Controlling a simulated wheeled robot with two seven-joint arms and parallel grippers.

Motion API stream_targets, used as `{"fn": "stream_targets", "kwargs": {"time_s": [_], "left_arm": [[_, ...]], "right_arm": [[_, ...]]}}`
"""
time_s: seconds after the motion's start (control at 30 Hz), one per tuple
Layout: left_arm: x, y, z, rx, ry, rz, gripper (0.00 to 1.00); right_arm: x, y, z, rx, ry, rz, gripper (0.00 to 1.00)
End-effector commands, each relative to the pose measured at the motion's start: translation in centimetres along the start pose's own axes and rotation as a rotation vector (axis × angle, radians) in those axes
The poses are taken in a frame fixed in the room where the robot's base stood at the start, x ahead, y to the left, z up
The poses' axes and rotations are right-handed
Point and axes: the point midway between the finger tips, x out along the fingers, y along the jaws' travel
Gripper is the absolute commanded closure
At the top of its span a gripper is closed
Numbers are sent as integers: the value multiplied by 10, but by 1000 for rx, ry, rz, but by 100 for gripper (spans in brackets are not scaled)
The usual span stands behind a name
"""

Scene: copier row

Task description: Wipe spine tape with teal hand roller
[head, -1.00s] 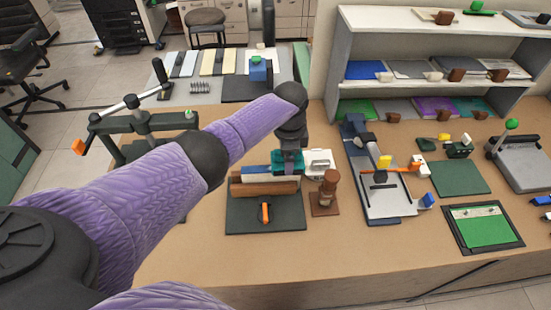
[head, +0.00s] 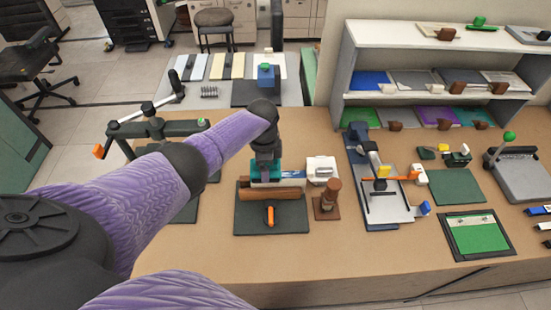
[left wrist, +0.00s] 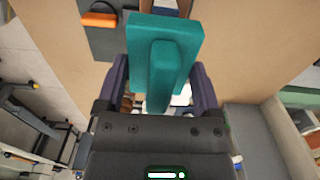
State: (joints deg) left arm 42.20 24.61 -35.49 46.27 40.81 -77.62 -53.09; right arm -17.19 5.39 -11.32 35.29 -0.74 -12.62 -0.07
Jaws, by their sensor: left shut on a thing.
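My left gripper (head: 266,158) is shut on the teal hand roller (left wrist: 155,60), whose block and raised rib show large in the left wrist view. In the head view the teal roller (head: 264,172) is at the top of a brown wooden press (head: 270,193) on a dark board. A pale and blue strip (head: 292,178), perhaps the spine tape, shows along the press top to the right of the roller. The rest of it is hidden behind my gripper and the roller. I cannot tell whether the roller touches it. My right gripper is not in view.
An orange-handled part (head: 270,216) lies on the dark board (head: 245,225). A brown stamp-like tool (head: 328,196) and a white box (head: 321,168) stand close on the right. A green lever device (head: 150,130) is to the left. The front strip of table (head: 330,262) is clear.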

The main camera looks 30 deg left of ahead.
Motion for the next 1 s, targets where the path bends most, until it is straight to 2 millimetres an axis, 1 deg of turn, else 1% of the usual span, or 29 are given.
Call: {"fn": "stream_targets", "kwargs": {"time_s": [0.2, 0.27, 0.37, 0.5, 0.7, 1.0], "left_arm": [[0, 0, 0, 0, 1, -1, 62], [-2, 0, 0, 0, 1, -1, 62], [-14, 0, 0, 0, 1, -1, 62], [-36, 0, 0, 0, 1, -2, 62], [-62, 0, 0, 0, 1, -2, 62], [-60, 0, 0, 0, 0, -1, 62]], "right_arm": [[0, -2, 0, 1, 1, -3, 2], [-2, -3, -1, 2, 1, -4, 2], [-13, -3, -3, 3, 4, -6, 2], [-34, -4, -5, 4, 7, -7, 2], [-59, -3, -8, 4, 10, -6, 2], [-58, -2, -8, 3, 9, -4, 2]]}}
